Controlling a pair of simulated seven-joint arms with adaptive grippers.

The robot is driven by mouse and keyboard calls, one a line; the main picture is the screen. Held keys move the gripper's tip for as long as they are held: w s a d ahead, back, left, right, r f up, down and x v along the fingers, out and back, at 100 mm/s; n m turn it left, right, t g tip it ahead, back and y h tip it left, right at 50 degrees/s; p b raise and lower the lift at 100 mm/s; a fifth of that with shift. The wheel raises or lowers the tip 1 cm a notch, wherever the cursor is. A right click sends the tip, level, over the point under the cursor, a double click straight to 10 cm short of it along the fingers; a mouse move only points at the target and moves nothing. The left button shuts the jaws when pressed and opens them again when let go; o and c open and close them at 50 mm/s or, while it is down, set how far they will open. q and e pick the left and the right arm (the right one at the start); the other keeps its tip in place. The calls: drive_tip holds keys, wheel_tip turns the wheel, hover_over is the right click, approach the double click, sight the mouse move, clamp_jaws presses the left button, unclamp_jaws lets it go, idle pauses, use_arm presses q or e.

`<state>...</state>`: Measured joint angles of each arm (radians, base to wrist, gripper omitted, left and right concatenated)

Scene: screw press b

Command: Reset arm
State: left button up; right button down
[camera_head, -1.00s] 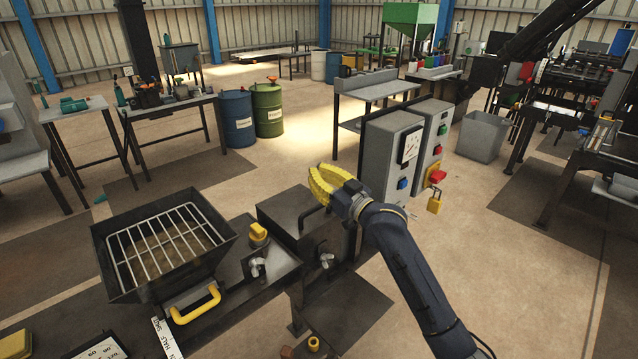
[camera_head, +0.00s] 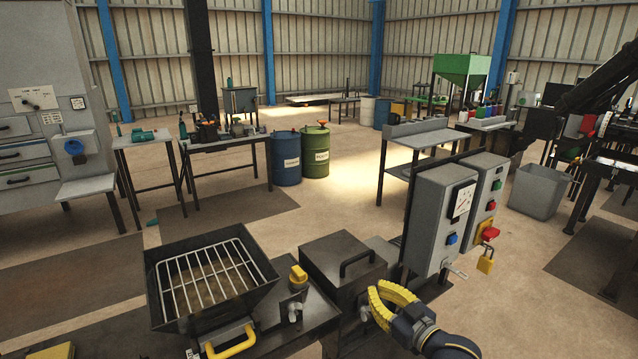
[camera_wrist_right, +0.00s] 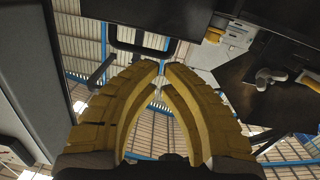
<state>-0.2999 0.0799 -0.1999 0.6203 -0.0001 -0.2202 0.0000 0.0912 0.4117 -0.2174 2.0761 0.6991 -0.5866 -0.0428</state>
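My right gripper (camera_head: 385,302) is at the lower middle of the head view, by the near right side of a dark metal box with a handle (camera_head: 342,262). In the right wrist view its yellow ribbed fingers (camera_wrist_right: 160,68) converge until their tips almost meet, with nothing visible between them. I cannot tell whether it touches the box. My left gripper is in neither view.
A dark hopper with a wire grid (camera_head: 210,275) stands left of the box, with a yellow handle (camera_head: 231,342) in front. Grey control boxes (camera_head: 440,218) with buttons and a yellow padlock (camera_head: 486,261) stand to the right. Open floor lies behind.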

drive_tip(key=s+d+f+n+g+h, duration=0.1)
drive_tip(key=s+f+g+h, duration=0.15)
drive_tip(key=s+f, duration=0.45)
drive_tip(key=s+d+f+g+h, duration=0.1)
drive_tip(key=s+d+f+h, duration=0.15)
drive_tip(key=s+f, duration=0.45)
drive_tip(key=s+d+f+g+h, duration=0.2)
drive_tip(key=s+d+f+h, duration=0.15)
drive_tip(key=s, duration=0.55)
drive_tip(key=s+d+f+g+h, duration=0.25)
drive_tip(key=s+d+h, duration=0.2)
drive_tip(key=s, duration=0.55)
drive_tip(key=s+a+f+g+y, duration=0.1)
drive_tip(key=a+f+g+y, duration=0.1)
drive_tip(key=f, duration=1.3)
drive_tip(key=s+a+f+g+y, duration=0.1)
drive_tip(key=a+f+y, duration=0.15)
drive_tip(key=f, duration=1.25)
drive_tip(key=s+f+m+g, duration=0.3)
drive_tip(key=s+f, duration=1.7)
drive_tip(key=s, duration=0.2)
drive_tip(key=shift+a+f+m+y, duration=0.2)
drive_tip(key=shift+f+m+y, duration=0.15)
drive_tip(key=shift+m+y, duration=0.1)
